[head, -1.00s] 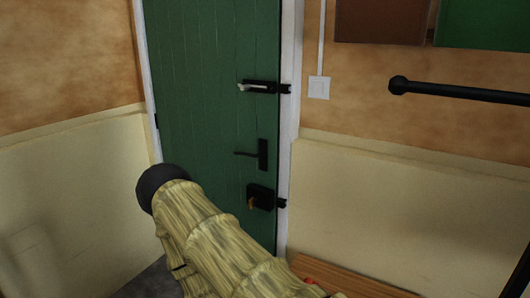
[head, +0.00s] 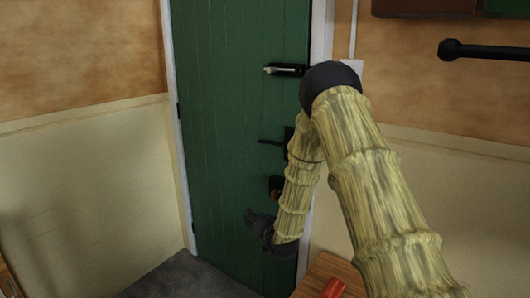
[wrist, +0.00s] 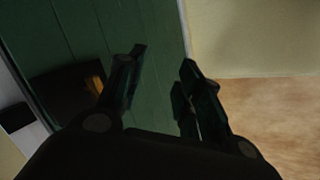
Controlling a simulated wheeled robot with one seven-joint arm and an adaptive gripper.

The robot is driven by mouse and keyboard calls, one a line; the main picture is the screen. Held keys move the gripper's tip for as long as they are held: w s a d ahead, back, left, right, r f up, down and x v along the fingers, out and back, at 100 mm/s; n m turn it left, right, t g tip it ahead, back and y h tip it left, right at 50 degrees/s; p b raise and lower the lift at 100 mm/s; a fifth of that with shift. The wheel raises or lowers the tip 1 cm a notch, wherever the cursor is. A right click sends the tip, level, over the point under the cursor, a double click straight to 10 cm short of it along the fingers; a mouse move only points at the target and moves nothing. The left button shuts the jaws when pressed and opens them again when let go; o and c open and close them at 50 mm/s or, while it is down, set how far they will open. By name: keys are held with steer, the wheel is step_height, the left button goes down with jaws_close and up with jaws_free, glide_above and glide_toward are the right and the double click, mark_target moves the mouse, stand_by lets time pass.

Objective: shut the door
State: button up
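The green plank door (head: 225,120) stands upright in its white frame (head: 180,150), nearly or fully in line with it; my arm hides part of the right edge, so I cannot tell if a gap is there. A black bolt (head: 283,70), a black lever handle (head: 272,142) and a black lock (head: 275,185) with a brass part sit near that edge. My gripper (head: 256,220) is in front of the lower door, below the lock. In the wrist view my gripper (wrist: 162,68) has its fingers apart and nothing between them, with the lock (wrist: 70,95) beside the left finger.
A wooden surface (head: 318,272) with a red object (head: 333,288) lies low at the right, close to my arm. A black rail (head: 490,51) sticks out at upper right. The cream and orange wall (head: 90,170) is at left, with grey floor (head: 185,275) below.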

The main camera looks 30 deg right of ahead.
steer(key=w+d+r+m+t+h+b, duration=0.1)
steer(key=w+d+r+m+t+b, duration=0.2)
steer(key=d+r, duration=0.55)
steer(key=t, duration=0.3)
glide_toward(265, 142)
steer(key=shift+h, duration=0.4)
steer(key=x, duration=1.1)
steer(key=shift+w+d+f+p, duration=0.1)
steer(key=shift+w+f+p, duration=0.05)
steer(key=shift+f+p, duration=0.2)
